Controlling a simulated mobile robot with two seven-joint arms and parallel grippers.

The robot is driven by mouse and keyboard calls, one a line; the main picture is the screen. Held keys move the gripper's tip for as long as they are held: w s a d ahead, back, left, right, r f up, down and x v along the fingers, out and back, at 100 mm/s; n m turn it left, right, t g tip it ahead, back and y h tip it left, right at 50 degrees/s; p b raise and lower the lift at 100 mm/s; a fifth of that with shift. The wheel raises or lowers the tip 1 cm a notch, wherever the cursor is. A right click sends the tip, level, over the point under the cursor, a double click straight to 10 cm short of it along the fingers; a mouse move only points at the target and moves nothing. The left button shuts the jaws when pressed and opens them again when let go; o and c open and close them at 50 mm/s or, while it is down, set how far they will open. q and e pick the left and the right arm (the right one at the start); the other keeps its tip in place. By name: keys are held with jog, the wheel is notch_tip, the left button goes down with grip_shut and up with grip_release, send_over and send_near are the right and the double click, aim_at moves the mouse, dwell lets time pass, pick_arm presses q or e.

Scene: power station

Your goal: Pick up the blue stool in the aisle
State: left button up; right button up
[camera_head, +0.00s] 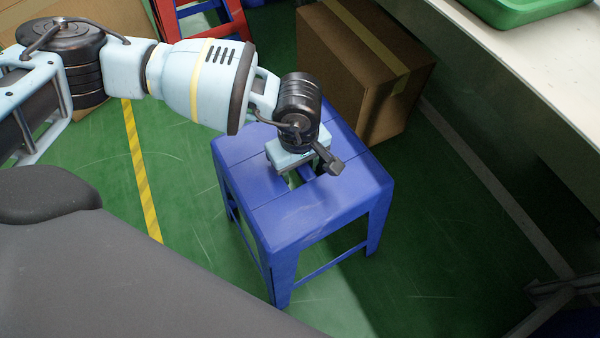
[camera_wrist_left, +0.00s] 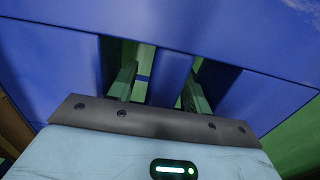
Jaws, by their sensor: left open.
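The blue stool (camera_head: 318,212) stands upright on the green floor, and its seat has slots in the middle. My left gripper (camera_head: 300,176) points down at the middle of the seat. In the left wrist view, the seat (camera_wrist_left: 225,35) fills the upper part, with a bar between two slots. The two fingers of my left gripper (camera_wrist_left: 158,88) are apart, one at each slot, with the bar between them. They do not appear closed on the bar. The fingertips are partly hidden in the head view. My right gripper is not in view.
A cardboard box (camera_head: 345,75) stands close behind the stool. A white table (camera_head: 530,70) with a green tray (camera_head: 515,10) is at the right. Red and blue stools (camera_head: 235,22) stand at the back. Open floor lies right of the stool.

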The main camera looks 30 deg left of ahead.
pick_arm(q)
jog(key=shift+r, duration=0.1)
jog(key=c, duration=0.4)
grip_shut()
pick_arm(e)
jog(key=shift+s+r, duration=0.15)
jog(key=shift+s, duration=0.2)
pick_arm(q)
jog(key=shift+w+d+r, duration=0.1)
jog(key=shift+r, duration=0.1)
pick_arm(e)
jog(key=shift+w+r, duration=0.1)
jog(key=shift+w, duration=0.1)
